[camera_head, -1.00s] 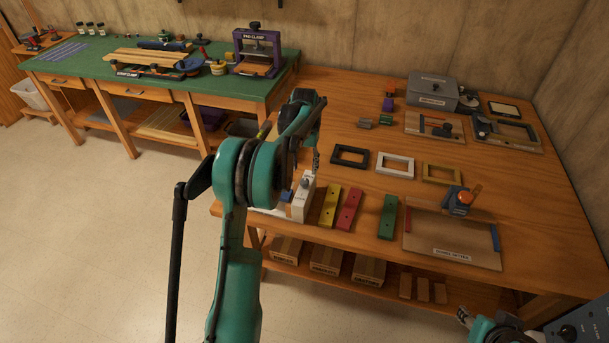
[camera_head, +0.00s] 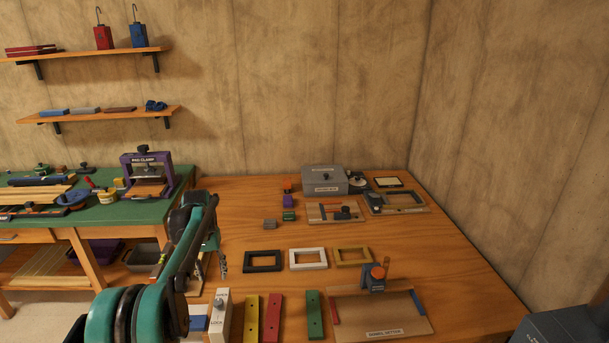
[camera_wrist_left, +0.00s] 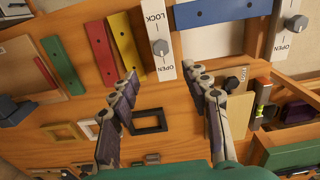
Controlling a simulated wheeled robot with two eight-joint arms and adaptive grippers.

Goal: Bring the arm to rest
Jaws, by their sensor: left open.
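My left arm comes up from the bottom left in the head view. Its gripper (camera_head: 220,256) hangs over the left part of the wooden bench (camera_head: 440,262), partly hidden by the arm's own links. In the left wrist view the two fingers (camera_wrist_left: 163,76) are spread apart with nothing between them. They are above the bench, near a white panel with a grey knob (camera_wrist_left: 159,47) marked LOCK and OPEN. My right gripper is outside both views.
Yellow (camera_head: 252,318), red (camera_head: 272,319) and green (camera_head: 314,315) bars lie along the front. Black (camera_head: 262,268), white (camera_head: 308,267) and tan (camera_head: 352,264) frames lie behind. A grey box (camera_head: 325,179) stands at the back. A green-topped bench (camera_head: 105,210) is left.

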